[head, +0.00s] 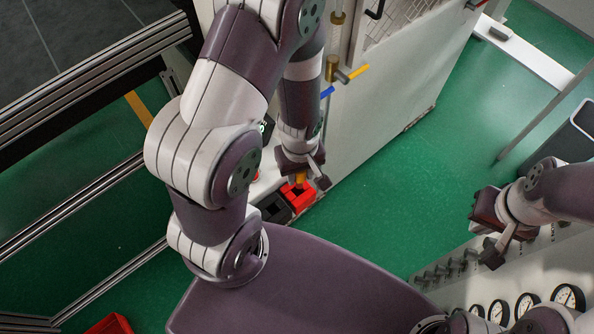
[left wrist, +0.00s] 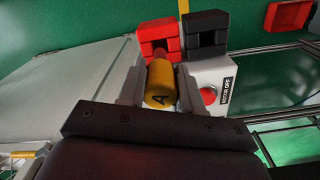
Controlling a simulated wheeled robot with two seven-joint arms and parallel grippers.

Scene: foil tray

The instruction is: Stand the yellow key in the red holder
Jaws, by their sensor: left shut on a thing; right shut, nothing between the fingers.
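The yellow key (left wrist: 160,88), marked with an "A" on its end, is between the fingers of my left gripper (left wrist: 158,86) in the left wrist view. In the head view the left gripper (head: 303,176) points down with the yellow key (head: 299,179) at the red holder (head: 300,196). The red holder (left wrist: 158,32) shows just beyond the key in the left wrist view. My right gripper (head: 490,254) is shut and empty at the right.
A black holder (left wrist: 207,30) stands right beside the red one. A grey box with a red button (left wrist: 208,95) is close to the left gripper. A cabinet with a yellow handle (head: 357,72) and a blue handle (head: 327,92) rises behind. A gauge panel (head: 545,270) is below the right gripper.

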